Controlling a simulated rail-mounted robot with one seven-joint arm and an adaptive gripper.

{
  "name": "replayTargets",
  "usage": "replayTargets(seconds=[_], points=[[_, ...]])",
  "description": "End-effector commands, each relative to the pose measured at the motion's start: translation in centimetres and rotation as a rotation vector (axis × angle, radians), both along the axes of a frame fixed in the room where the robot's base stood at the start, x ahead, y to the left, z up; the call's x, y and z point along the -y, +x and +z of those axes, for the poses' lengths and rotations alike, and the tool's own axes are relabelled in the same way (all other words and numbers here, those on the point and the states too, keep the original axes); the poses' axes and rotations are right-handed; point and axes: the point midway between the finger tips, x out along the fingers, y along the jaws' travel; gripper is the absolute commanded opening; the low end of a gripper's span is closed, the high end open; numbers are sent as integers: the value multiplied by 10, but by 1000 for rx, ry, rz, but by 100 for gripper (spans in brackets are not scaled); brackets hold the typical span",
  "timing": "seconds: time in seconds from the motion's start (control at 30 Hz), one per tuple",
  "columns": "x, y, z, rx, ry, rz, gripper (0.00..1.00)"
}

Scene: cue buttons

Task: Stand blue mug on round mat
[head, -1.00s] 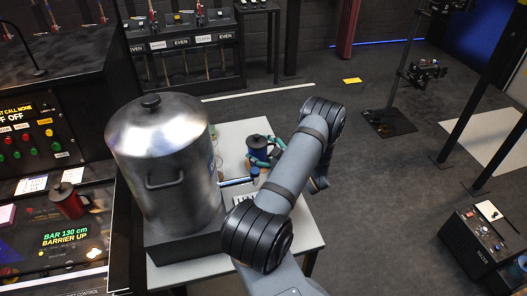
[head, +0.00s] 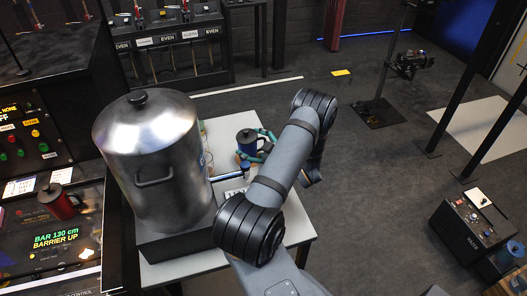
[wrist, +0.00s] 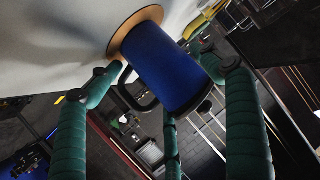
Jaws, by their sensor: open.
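The blue mug (head: 247,146), with a dark lid, stands on the pale table behind my forearm. In the wrist view the blue mug (wrist: 162,68) shows large, its base on a tan round mat (wrist: 124,34) whose rim shows around it. The mug's dark handle points to the left there. My gripper (wrist: 165,120) is open, its green padded fingers spread around the mug with gaps visible. In the head view my gripper (head: 264,146) is at the mug's right side, partly hidden by my arm.
A large steel pot (head: 152,165) stands close on the left of the pale table (head: 222,128). A red mug (head: 60,202) sits on the console at far left. The floor to the right is open, with a dark control box (head: 478,230) at lower right.

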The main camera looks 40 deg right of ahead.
Motion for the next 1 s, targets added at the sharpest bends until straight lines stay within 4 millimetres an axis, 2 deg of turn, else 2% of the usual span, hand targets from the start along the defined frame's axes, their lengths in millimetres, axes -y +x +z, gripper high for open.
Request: replayTargets(seconds=[0.3,0.5,0.7,1.0], points=[[-3,-64,24,0,-1,-7,79],[-7,-92,36,1,-1,-5,79],[-9,-102,41,1,-1,-3,79],[-9,-102,42,1,-1,-3,79]])
